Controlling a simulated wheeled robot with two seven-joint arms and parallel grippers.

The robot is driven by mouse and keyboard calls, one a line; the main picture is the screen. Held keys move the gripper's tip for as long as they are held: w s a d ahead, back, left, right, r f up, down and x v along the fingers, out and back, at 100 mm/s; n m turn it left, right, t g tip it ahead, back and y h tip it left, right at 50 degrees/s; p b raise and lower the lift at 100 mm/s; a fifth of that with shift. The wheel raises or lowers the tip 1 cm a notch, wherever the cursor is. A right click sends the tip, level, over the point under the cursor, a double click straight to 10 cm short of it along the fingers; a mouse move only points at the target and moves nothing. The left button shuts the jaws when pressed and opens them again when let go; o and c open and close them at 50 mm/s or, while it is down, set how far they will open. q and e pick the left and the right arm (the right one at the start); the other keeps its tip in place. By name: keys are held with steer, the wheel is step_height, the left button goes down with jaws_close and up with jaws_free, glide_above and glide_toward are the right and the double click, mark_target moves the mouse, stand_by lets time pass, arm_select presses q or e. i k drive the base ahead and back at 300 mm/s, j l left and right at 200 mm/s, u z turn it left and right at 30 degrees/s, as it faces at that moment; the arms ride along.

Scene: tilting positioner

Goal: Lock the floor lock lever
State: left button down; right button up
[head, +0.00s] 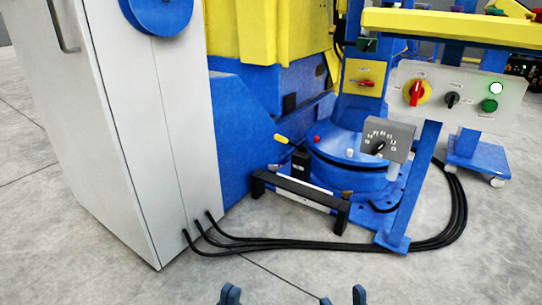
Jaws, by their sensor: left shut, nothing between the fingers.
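A lever with a yellow grip (282,139) sticks out up and to the left from a small black block (300,164) beside the round blue base. It appears to be the floor lock lever; no label on it is readable. My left gripper (230,294) shows at the bottom edge, its fingertips together and empty, well short of the lever. My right gripper (342,298) is at the bottom edge further right, its two fingertips apart with bare floor between them. Neither gripper touches anything. Most of both grippers is cut off by the frame.
A low black-ended bar (300,190) stands in front of the lever. A grey selector box (386,138) and a blue post (415,190) stand right of it. A grey cabinet (120,130) fills the left. Black cables (300,244) cross the floor. The near floor is clear.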

mark_target(279, 138)
steer(key=i+l+z, duration=0.1)
steer(key=i+z, duration=0.75)
steer(key=k, duration=0.1)
